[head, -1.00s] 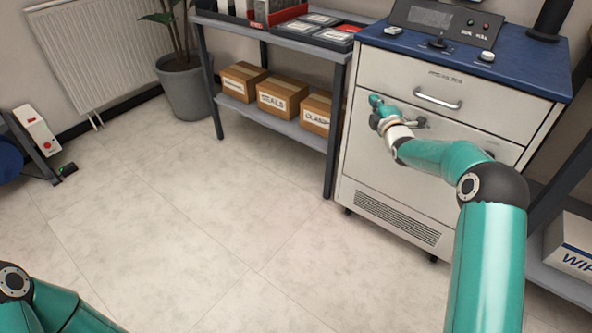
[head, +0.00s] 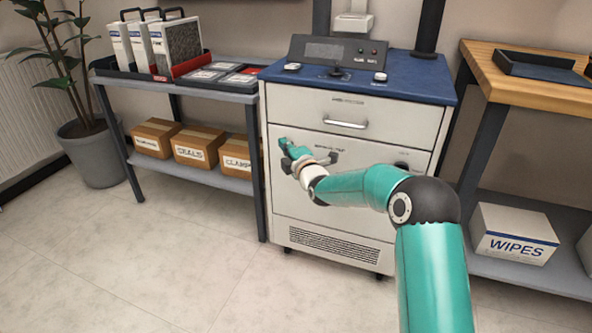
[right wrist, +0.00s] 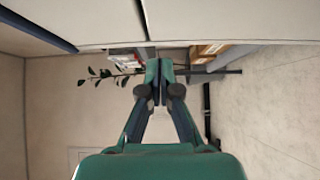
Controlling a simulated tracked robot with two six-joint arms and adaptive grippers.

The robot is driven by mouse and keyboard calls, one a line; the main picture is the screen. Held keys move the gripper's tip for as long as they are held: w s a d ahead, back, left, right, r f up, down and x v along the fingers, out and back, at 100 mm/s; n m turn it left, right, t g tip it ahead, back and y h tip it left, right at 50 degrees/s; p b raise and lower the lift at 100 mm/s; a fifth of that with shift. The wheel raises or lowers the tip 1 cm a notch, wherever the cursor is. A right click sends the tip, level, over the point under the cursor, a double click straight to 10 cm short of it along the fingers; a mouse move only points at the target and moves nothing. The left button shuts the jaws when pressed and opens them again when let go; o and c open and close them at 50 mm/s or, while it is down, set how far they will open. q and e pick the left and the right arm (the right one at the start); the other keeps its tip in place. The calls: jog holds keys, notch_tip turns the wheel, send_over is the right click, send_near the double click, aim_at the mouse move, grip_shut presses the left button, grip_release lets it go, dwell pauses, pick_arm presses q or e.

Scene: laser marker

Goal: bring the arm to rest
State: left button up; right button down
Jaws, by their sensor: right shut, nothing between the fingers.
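My right arm (head: 345,188) reaches forward from the lower right in the head view, bent at its dark elbow joint. My right gripper (head: 284,143) is in front of the upper left of the white laser marker cabinet (head: 345,228), below its drawer. In the right wrist view the right gripper (right wrist: 159,66) has its two fingers together and nothing between them. The cabinet's pale front (right wrist: 220,22) fills the top of that view, close to the fingers. I cannot tell whether they touch it. My left gripper is out of view.
A blue top (head: 410,88) with a control panel (head: 338,52) crowns the cabinet. Left of it a grey shelf (head: 220,92) holds filter-like panels, trays and boxes (head: 197,148). Right of it stands a wooden bench (head: 530,92) with a WIPES box (head: 513,233) below. Floor (head: 130,240) at left is clear.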

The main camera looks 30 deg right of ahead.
jog(key=s+a+p, duration=0.1)
jog(key=s, duration=0.8)
jog(key=s+a+f+m+g+y+p, duration=0.15)
jog(key=s+a+f+g, duration=0.25)
jog(key=a+f, duration=0.65)
jog(key=s+a+f+m+g+y, duration=0.1)
jog(key=s+a+f+g+y, duration=0.25)
jog(key=a+f, duration=0.75)
jog(key=s+a+f+m+g+y, duration=0.1)
jog(key=s+a+f+m+g, duration=0.15)
jog(key=s+f+m, duration=0.45)
jog(key=s+a+f+m+g, duration=0.2)
jog(key=s+f+m+g, duration=0.15)
jog(key=s, duration=0.75)
jog(key=s+a+f+m+g+y, duration=0.15)
jog(key=s+f+m+g, duration=0.3)
jog(key=s, duration=0.45)
notch_tip(320, 180, up, 38)
jog(key=m+p, duration=0.1)
jog(key=p, duration=3.7)
jog(key=shift+w+t+h, duration=0.15)
jog(key=shift+t+h, duration=0.25)
jog(key=shift+h, duration=0.05)
